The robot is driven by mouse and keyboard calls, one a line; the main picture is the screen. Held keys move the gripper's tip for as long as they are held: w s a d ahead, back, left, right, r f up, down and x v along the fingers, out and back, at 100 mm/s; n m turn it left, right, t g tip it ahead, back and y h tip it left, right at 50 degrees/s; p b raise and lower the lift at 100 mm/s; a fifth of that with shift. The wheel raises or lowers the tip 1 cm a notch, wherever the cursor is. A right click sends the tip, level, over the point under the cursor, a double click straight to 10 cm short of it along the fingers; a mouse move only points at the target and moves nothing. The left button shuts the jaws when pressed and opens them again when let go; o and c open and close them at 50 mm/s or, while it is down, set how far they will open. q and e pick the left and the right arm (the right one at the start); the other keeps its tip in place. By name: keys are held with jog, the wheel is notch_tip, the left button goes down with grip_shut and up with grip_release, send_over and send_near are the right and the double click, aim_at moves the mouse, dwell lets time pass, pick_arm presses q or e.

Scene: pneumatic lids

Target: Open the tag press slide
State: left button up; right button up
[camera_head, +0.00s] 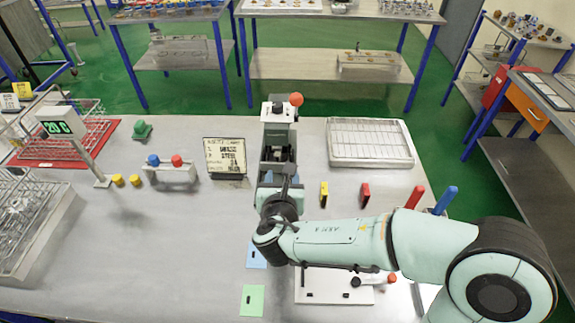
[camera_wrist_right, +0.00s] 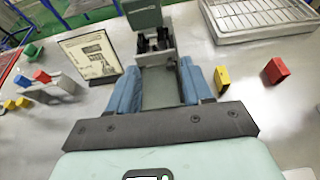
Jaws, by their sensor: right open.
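The tag press (camera_head: 279,112) is a grey-green upright device with a red ball knob (camera_head: 296,99), standing at the back middle of the bench. Its lower front has a dark recess, which also shows in the wrist view (camera_wrist_right: 154,43). My right gripper (camera_head: 279,180) reaches toward the press front from the near side. In the wrist view its two blue fingers (camera_wrist_right: 160,72) are apart, with a flat grey-green part of the press between them. I cannot tell whether the fingers touch it. The slide's handle is not clearly seen. My left gripper is not in view.
A sign (camera_head: 225,157) stands left of the press, and a wire-rack tray (camera_head: 369,143) lies to its right. Yellow (camera_head: 324,194) and red (camera_head: 365,195) blocks stand right of the gripper. A button stand (camera_head: 172,172) is further left.

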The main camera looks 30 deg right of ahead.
jog(key=s+f+b, duration=0.1)
jog(key=f, duration=0.1)
jog(key=f+b, duration=0.1)
jog(key=f, duration=0.1)
jog(key=s+f+b, duration=0.1)
jog(key=f+b, duration=0.1)
jog(key=shift+s+a+f, duration=0.15)
jog(key=shift+s+f, duration=0.15)
jog(key=shift+f, duration=0.1)
jog(key=shift+w+f, duration=0.1)
jog(key=shift+f, duration=0.15)
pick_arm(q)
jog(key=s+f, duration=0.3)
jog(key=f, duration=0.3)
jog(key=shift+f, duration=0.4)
pick_arm(e)
jog(key=x, duration=1.3)
jog(key=shift+w+f, duration=0.1)
jog(key=shift+w, duration=0.2)
